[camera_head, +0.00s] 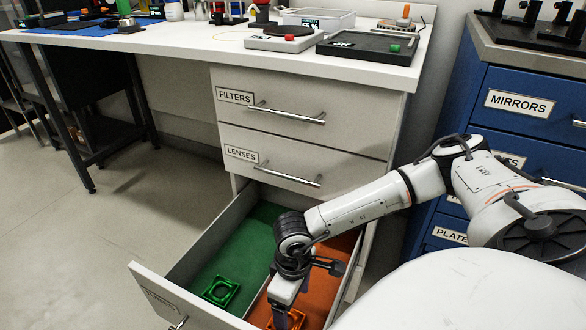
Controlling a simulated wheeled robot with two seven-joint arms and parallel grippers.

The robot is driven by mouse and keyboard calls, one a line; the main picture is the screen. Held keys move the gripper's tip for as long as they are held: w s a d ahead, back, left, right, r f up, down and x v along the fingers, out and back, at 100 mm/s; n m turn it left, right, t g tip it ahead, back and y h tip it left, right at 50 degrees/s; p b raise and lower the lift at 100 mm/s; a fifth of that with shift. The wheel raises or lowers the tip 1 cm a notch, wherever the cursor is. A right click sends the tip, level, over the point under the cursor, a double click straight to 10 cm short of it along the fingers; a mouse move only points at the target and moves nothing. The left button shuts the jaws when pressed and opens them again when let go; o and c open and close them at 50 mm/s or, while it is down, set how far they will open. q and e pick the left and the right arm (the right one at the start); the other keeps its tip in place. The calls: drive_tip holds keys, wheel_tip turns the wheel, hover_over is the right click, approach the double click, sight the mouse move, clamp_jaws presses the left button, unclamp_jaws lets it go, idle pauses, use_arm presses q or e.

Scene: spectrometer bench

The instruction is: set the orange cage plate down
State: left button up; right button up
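The orange cage plate (296,318) shows at the bottom edge of the view, low in the open bottom drawer, on the side with the orange floor. My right gripper (281,318) points down into that drawer and its fingers overlap the plate. The gripper's body hides part of the plate, so I cannot tell whether the fingers are closed on it or whether the plate touches the floor. A green cage plate (221,292) lies on the green floor of the left compartment. My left gripper is out of view.
The open drawer (152,283) has a divider between its green and orange floors. Closed drawers labelled FILTERS (290,133) and LENSES (270,165) are above it. A blue cabinet (510,110) stands at right. The white bench top (170,40) carries instruments. The left floor is clear.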

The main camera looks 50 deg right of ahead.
drive_tip(key=shift+r+p, duration=0.4)
drive_tip(key=shift+r, duration=1.6)
